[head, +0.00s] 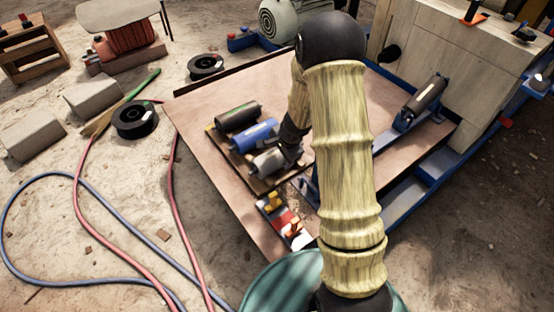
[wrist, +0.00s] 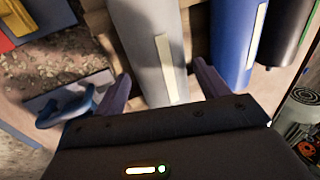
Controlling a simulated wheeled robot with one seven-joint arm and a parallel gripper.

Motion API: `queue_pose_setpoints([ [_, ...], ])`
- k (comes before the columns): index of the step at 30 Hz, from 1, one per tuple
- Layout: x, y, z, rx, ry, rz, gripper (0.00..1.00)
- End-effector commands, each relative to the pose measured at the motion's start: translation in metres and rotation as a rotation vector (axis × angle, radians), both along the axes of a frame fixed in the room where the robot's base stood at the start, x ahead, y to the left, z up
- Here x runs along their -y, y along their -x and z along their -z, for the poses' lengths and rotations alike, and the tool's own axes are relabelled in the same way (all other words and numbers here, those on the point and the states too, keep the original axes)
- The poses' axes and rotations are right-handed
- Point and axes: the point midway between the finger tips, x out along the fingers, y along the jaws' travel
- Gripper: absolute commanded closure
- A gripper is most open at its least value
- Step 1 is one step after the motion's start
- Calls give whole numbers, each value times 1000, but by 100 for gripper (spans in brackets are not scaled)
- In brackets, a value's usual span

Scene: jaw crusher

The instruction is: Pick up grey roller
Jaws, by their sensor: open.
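The grey roller (head: 270,162) lies at the near end of a row on a wooden rack (head: 213,137), beside a blue roller (head: 254,136) and a black roller (head: 237,117). My gripper (head: 290,156) is at the grey roller's right end in the head view. In the wrist view the grey roller (wrist: 155,50) runs up from between the two open fingers of my gripper (wrist: 164,88), one finger on each side of it. I cannot tell whether the fingers touch it. The blue roller (wrist: 235,40) is just right of the right finger.
The rack stands on a brown board (head: 225,88). A tray with red and yellow pieces (head: 285,219) lies close in front of the grey roller. Another dark roller (head: 425,95) sits on a blue frame at the right. Hoses (head: 90,215) lie on the ground at left.

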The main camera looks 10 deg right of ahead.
Motion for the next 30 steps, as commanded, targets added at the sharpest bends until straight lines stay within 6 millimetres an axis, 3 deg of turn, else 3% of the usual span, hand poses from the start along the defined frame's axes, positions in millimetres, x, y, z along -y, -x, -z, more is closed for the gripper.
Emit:
queue_pose_setpoints([
  [3,-4,-5,24,-1,0,-1,26],
  [7,-5,-10,35,0,-1,-1,26],
  [24,-6,-11,35,0,0,-1,26],
  [30,-6,-11,35,0,0,-1,64],
])
